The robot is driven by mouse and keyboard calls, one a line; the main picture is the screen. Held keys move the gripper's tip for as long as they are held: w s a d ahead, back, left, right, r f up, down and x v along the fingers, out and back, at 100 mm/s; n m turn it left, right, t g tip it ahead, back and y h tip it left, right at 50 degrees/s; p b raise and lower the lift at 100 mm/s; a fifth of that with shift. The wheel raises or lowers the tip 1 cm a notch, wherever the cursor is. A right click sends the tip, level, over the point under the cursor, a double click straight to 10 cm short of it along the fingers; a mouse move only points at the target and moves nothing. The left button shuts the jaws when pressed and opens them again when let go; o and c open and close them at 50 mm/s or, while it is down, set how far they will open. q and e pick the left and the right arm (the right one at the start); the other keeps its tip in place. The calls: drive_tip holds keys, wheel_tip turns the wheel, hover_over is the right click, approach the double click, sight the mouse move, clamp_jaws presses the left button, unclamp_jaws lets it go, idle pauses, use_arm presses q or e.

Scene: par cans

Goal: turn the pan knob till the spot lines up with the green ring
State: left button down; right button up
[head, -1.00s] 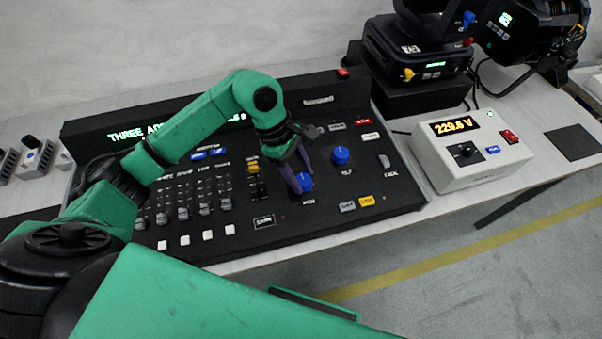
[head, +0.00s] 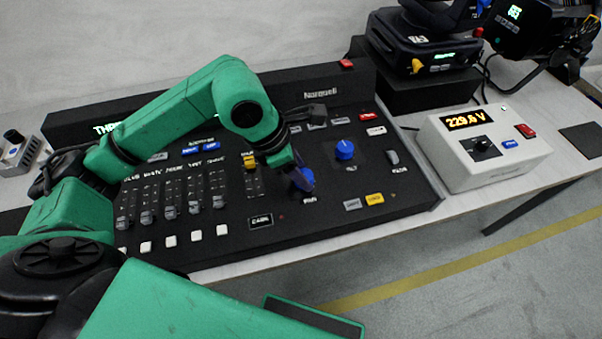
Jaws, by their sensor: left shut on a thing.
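The pan knob (head: 300,186) is blue and sits on the black lighting console (head: 410,205), above a white label that seems to read PAN. My left gripper (head: 303,178) comes down over it and is shut on it; its fingers hide part of the knob. A second blue knob, the tilt knob (head: 344,149), stands to the right and is free. The light spot and the green ring are not in this view. My right gripper is not in view.
Several faders (head: 170,211) and white buttons (head: 196,236) lie left of the gripper. A yellow button (head: 375,198) is to the right. A white box with a 229.6 V display (head: 467,120) stands right of the console. Moving-head lights (head: 425,50) stand behind.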

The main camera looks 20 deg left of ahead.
use_arm(q)
drive_tip(key=shift+n, duration=0.6)
drive_tip(key=shift+r+b, duration=0.1)
drive_tip(key=shift+b, duration=0.2)
drive_tip(key=shift+c, duration=1.5)
unclamp_jaws()
drive_tip(key=v, duration=1.4)
drive_tip(key=shift+s+d+r, duration=0.2)
drive_tip(key=shift+s, duration=0.1)
